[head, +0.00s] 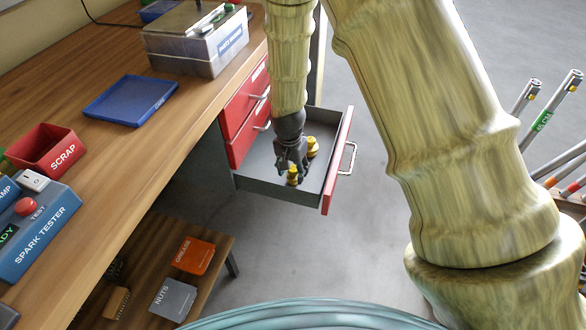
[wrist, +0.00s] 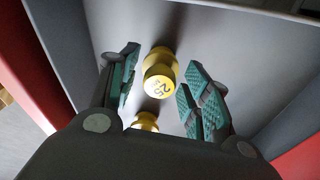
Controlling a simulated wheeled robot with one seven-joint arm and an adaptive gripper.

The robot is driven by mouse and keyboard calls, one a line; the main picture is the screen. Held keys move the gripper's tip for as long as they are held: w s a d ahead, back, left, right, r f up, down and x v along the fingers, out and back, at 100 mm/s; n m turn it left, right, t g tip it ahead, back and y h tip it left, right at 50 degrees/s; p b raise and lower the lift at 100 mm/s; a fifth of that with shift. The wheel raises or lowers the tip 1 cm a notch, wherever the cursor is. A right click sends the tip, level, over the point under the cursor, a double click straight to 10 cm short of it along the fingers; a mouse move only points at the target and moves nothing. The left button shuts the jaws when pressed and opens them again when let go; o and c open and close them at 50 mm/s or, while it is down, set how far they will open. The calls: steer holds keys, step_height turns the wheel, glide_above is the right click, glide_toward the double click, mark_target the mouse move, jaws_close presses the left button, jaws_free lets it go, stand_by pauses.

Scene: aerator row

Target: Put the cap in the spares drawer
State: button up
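The lowest red-fronted drawer (head: 262,189) under the bench is pulled out; its label is not visible from here. Two yellow caps are inside it: one (head: 293,175) close by my gripper's fingertips, the other (head: 312,147) nearer the drawer front. My gripper (head: 291,165) points down into the drawer. In the wrist view its fingers (wrist: 165,93) are spread and nothing is clamped between them. One yellow cap, marked 25 (wrist: 160,75), shows in the gap beyond them on the grey drawer floor. Another yellow cap (wrist: 147,121) is partly hidden by my gripper's body.
Two shut red drawers (head: 244,105) sit above the open one. Orange (head: 195,256) and grey (head: 173,299) bins stand on the low shelf.

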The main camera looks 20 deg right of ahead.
mark_target(290, 178)
step_height(290, 178, up, 12)
steer(key=a+p, duration=0.1)
steer(key=p, duration=0.1)
steer(key=shift+s, duration=0.45)
steer(key=shift+r, duration=0.1)
stand_by(0.3)
